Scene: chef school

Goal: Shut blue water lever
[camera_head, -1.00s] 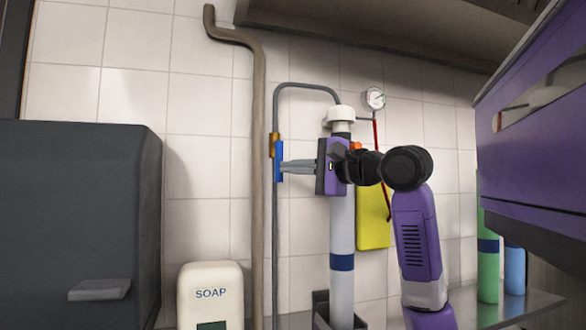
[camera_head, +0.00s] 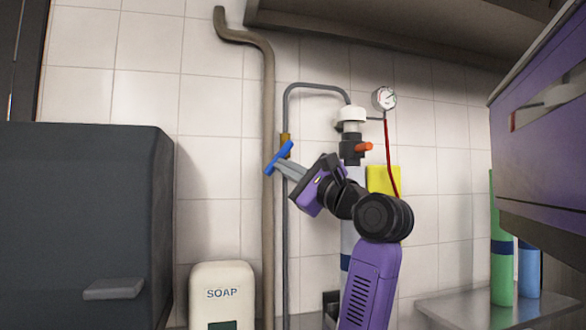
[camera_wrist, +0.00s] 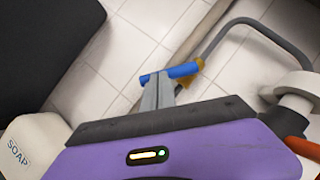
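The blue water lever (camera_head: 279,157) sits on the thin grey pipe by the wall, at a brass-coloured fitting (camera_head: 285,140). It is tilted, its upper end to the right. My gripper (camera_head: 283,168) points up and left at it, its fingers close together with their tips at the lever's middle. In the wrist view the blue lever (camera_wrist: 183,70) crosses the tips of my gripper (camera_wrist: 158,80), showing on both sides of them. The fingers look shut on it; the exact contact is partly hidden.
A thick brown pipe (camera_head: 268,200) runs just left of the lever. A soap dispenser (camera_head: 222,285) and a dark cabinet (camera_head: 85,220) stand at left. An orange valve handle (camera_head: 363,147), gauge (camera_head: 384,98) and white-capped filter (camera_head: 351,113) are at right. A purple box (camera_head: 545,150) hangs far right.

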